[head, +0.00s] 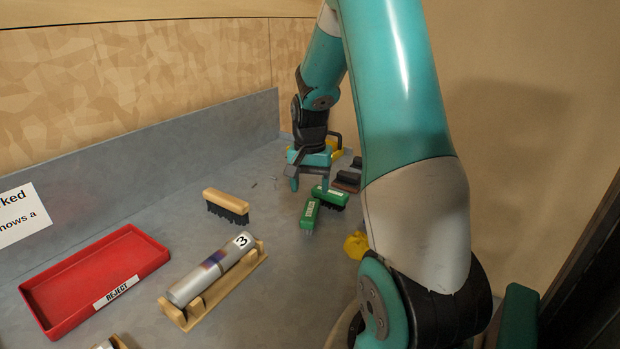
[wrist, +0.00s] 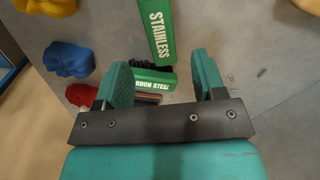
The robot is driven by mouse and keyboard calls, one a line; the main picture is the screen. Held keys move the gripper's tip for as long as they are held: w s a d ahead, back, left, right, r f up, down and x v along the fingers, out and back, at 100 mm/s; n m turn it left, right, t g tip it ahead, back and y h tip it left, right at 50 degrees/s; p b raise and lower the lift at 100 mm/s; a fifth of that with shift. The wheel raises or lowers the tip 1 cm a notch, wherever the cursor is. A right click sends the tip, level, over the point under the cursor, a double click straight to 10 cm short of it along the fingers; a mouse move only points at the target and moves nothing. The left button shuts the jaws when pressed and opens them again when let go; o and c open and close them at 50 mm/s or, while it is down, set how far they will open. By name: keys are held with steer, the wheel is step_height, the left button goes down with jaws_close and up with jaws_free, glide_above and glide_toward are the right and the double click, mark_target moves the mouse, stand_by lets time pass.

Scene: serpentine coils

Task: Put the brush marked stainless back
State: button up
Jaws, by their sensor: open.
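The green brush marked STAINLESS (wrist: 158,32) runs from the top edge down between my fingers in the wrist view. The green brush marked CARBON STEEL (wrist: 152,82) lies across its lower end, black bristles showing. In the head view, the green brush with pale bristles (head: 310,213) appears to be the stainless one; the black-bristled green brush (head: 330,195) lies close against it. My gripper (head: 309,180) is open and empty, just behind and above both brushes. Its fingers (wrist: 163,80) point down at the bench; I cannot tell whether they touch either brush.
A wooden brush (head: 227,204) sits to the left. A metal tube marked 3 (head: 205,275) rests on a wooden cradle, beside a red REJECT tray (head: 95,262). Dark brushes (head: 347,181) lie right of the gripper. Blue (wrist: 68,58) and yellow (wrist: 45,6) lumps show in the wrist view.

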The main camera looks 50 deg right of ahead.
steer(key=a+r+n+t+y, duration=0.1)
steer(key=a+r+n, duration=0.3)
steer(key=a, duration=0.6)
steer(key=a+r+n, duration=0.4)
steer(key=a, duration=0.6)
steer(key=s+a+r+n+g+y, duration=0.1)
steer(key=s+a+r+n+y, duration=0.2)
steer(key=s+a+n, duration=0.8)
steer(key=s+a, duration=0.4)
steer(key=a, duration=0.3)
steer(key=shift+n, duration=0.4)
steer(key=shift+a, duration=0.15)
